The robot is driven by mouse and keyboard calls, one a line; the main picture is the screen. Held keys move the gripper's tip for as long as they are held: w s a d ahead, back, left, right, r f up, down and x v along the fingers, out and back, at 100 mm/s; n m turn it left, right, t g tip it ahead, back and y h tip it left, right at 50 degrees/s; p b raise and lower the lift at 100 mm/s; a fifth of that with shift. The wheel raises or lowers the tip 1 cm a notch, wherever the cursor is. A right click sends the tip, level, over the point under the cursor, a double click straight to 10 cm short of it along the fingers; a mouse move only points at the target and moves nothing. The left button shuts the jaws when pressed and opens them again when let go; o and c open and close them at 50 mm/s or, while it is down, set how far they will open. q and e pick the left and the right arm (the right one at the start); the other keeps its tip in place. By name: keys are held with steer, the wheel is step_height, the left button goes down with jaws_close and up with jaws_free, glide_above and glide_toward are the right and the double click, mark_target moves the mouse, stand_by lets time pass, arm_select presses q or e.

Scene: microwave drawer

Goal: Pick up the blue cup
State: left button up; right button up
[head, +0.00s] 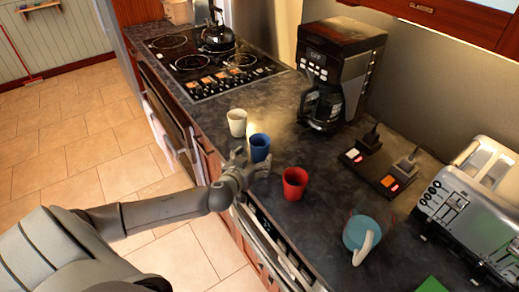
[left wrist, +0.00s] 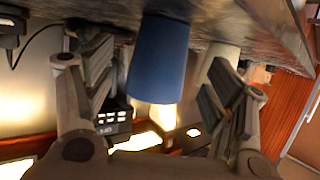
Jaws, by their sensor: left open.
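The blue cup (head: 260,147) stands upright on the dark counter, between a white cup (head: 237,122) and a red cup (head: 294,183). My left gripper (head: 253,168) is at the counter's front edge, close to the blue cup. In the left wrist view, the blue cup (left wrist: 159,60) hangs upside down in the picture between the two open fingers (left wrist: 160,85). Gaps show between the cup and the fingers on both sides. The white cup (left wrist: 218,55) shows behind the right finger. My right gripper is not in view.
The counter (head: 225,185) edge runs beside my left gripper. A coffee maker (head: 338,70) stands behind the cups. A teal mug (head: 360,232), a black device with red lights (head: 378,165) and a toaster (head: 470,205) are to the right. A stove with a kettle (head: 217,38) is farther back.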

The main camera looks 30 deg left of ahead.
mark_target(256, 155)
arm_select(q)
steer(key=p+x, duration=0.1)
steer(key=x, duration=0.2)
steer(key=shift+a, duration=0.1)
steer(key=shift+w+a+f, duration=0.1)
steer(key=shift+w+f, duration=0.1)
steer(key=shift+w, duration=0.35)
steer(key=c, duration=1.2)
steer(key=shift+o, duration=0.2)
steer(key=shift+r, duration=0.15)
steer(key=shift+r, duration=0.5)
steer(key=s+a+r+b, duration=0.2)
steer(key=s+r, duration=0.9)
steer(key=s, duration=0.2)
steer(key=shift+s+a+r+b, duration=0.25)
steer(key=shift+a+r+b, duration=0.05)
steer(key=shift+a+b, duration=0.1)
